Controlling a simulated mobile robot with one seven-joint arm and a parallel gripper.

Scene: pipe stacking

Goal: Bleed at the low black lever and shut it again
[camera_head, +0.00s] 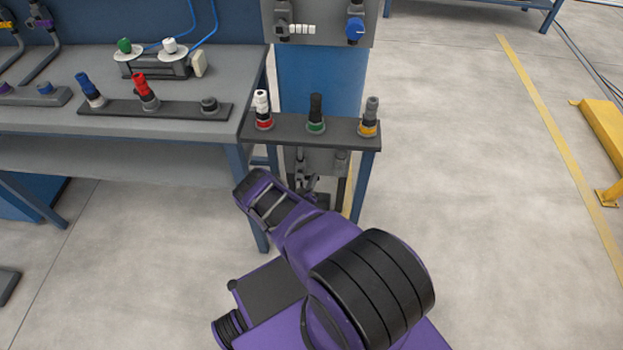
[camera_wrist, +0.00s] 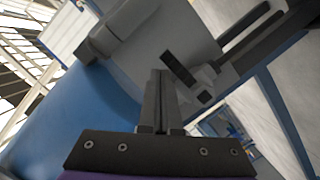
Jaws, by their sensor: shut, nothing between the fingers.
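My gripper (camera_wrist: 160,80) shows in the wrist view with its two grey fingers together and nothing between them. A short black lever (camera_wrist: 178,69) sits just to the right of the fingertips, tilted in the picture. It is joined to a light grey fitting (camera_wrist: 204,82) on a grey panel. Whether the fingers touch the lever I cannot tell. In the head view the low grey fittings (camera_head: 307,178) show under the small shelf, partly behind my purple arm. My fingers cannot be made out clearly there.
The small dark shelf (camera_head: 290,127) above holds white, black and grey capped pieces. A blue column (camera_head: 318,78) stands behind, with a blue knob (camera_head: 355,30). A workbench (camera_head: 225,70) stands at the left. The floor at the right is clear up to a yellow barrier (camera_head: 605,135).

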